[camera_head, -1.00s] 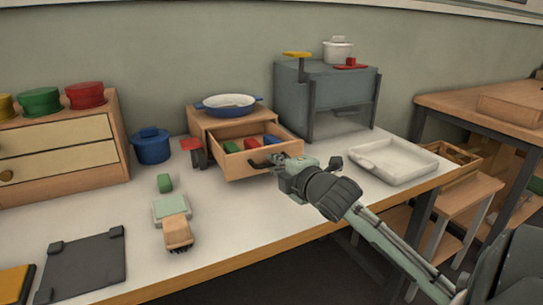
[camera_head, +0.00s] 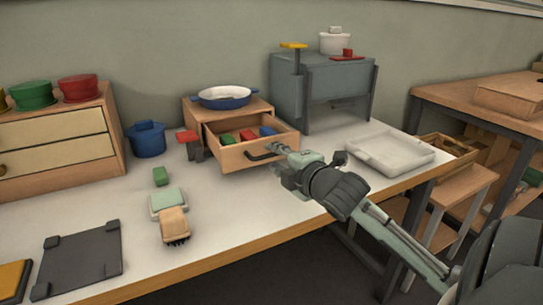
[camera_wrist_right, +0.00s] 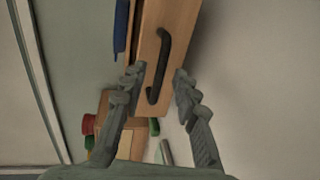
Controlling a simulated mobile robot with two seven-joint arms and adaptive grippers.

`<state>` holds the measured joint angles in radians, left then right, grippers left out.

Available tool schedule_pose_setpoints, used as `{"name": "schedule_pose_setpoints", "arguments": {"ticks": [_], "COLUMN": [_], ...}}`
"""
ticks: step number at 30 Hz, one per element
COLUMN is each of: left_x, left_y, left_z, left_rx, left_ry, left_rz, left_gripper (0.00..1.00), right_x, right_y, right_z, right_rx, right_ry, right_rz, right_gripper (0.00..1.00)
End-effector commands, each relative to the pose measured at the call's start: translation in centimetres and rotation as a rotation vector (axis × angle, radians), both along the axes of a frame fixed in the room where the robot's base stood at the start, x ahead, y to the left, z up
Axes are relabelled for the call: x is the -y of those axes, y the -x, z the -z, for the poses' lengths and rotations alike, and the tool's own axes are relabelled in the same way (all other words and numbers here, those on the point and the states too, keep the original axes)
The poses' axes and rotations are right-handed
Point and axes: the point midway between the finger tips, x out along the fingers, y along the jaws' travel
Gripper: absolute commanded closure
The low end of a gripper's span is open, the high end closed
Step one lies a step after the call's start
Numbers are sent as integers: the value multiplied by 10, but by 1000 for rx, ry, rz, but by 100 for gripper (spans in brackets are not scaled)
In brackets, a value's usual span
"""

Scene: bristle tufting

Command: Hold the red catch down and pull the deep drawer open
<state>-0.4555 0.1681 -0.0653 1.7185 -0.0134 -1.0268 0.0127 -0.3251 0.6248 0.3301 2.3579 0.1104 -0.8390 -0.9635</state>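The wooden cabinet (camera_head: 196,109) stands at the back middle of the table. Its drawer (camera_head: 235,159) is pulled out, with green, red and blue blocks inside. A dark bow handle (camera_head: 258,156) is on the drawer front. The red catch (camera_head: 187,137) is a flat red pad on a dark post at the cabinet's left side. My right gripper (camera_head: 280,160) is at the right end of the handle. In the right wrist view its fingers (camera_wrist_right: 160,80) are apart, with the handle (camera_wrist_right: 168,52) ahead of and between them; contact cannot be told. My left gripper is not in view.
A blue pan (camera_head: 224,98) sits on the cabinet. A blue pot (camera_head: 147,140) stands left of the catch. A white tray (camera_head: 391,168) lies to the right, near my right arm. A brush (camera_head: 174,224) and a dark plate (camera_head: 81,254) lie at front left.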

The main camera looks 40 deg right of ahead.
Motion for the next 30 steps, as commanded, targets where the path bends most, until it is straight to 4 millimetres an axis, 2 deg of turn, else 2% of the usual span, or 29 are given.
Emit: {"name": "schedule_pose_setpoints", "arguments": {"ticks": [6,10,30], "left_x": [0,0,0], "left_y": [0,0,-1], "left_z": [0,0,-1], "left_rx": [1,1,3], "left_ry": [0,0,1], "left_rz": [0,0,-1], "left_gripper": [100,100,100], "right_x": [-8,-10,-11], "right_y": [35,46,48], "right_z": [-6,-9,-11], "right_rx": [-3,-2,-1], "right_ry": [0,0,0], "right_rz": [1,1,1], "right_gripper": [70,70,70]}}
